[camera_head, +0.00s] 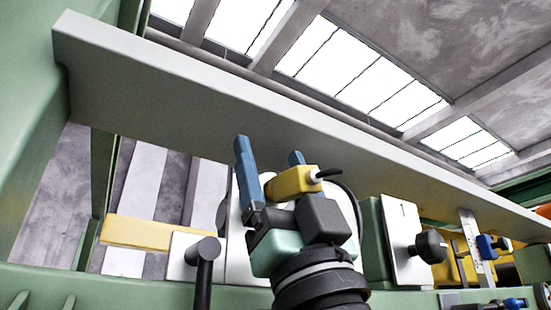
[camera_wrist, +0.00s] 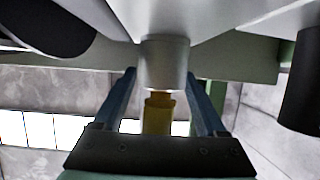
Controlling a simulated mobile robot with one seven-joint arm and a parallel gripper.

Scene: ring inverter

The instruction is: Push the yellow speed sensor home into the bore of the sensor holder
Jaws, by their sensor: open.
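The yellow speed sensor (camera_wrist: 157,116) stands between my gripper's two blue fingers in the wrist view, with a gap on each side. Its narrower upper end meets the lower end of the pale grey cylindrical sensor holder (camera_wrist: 164,62); the bore is hidden, so I cannot tell how deep it sits. In the head view the yellow sensor (camera_head: 290,182) shows beside the fingers, with a black cable at its right end. My gripper (camera_head: 269,148) is open, its fingers pointing up; they also flank the holder's lower end in the wrist view (camera_wrist: 160,76).
A long grey beam (camera_head: 260,105) crosses above my gripper. A black handle (camera_head: 204,262) stands close at left, and a green block with a white plate and black knob (camera_head: 431,246) at right. A yellow bar (camera_head: 140,232) lies at far left.

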